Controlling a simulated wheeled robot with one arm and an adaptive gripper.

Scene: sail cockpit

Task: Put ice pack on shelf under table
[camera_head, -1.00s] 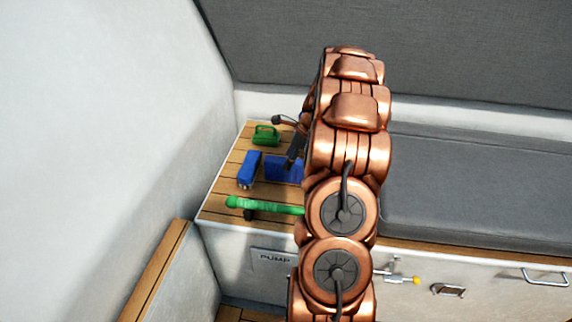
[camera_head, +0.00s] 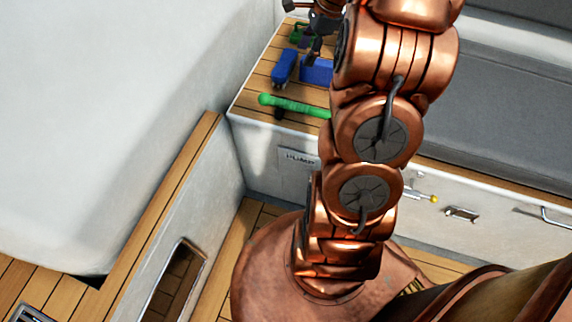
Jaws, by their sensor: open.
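A blue flat-sided block (camera_head: 317,70), which looks like the ice pack, lies on the slatted wooden top (camera_head: 258,88) in the corner. My arm hides its right side. My gripper (camera_head: 314,48) is open, just above and behind the block at the picture's upper edge. It is dark and partly hidden, and I cannot tell whether it touches the block. No table with a shelf under it can be clearly made out.
A second blue item (camera_head: 284,67) lies left of the block, a green rod (camera_head: 290,105) in front, and a green object (camera_head: 297,34) behind. A low white wall (camera_head: 195,215) with a wooden cap and a recess (camera_head: 178,282) stands at left. A grey cushion (camera_head: 490,125) lies right.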

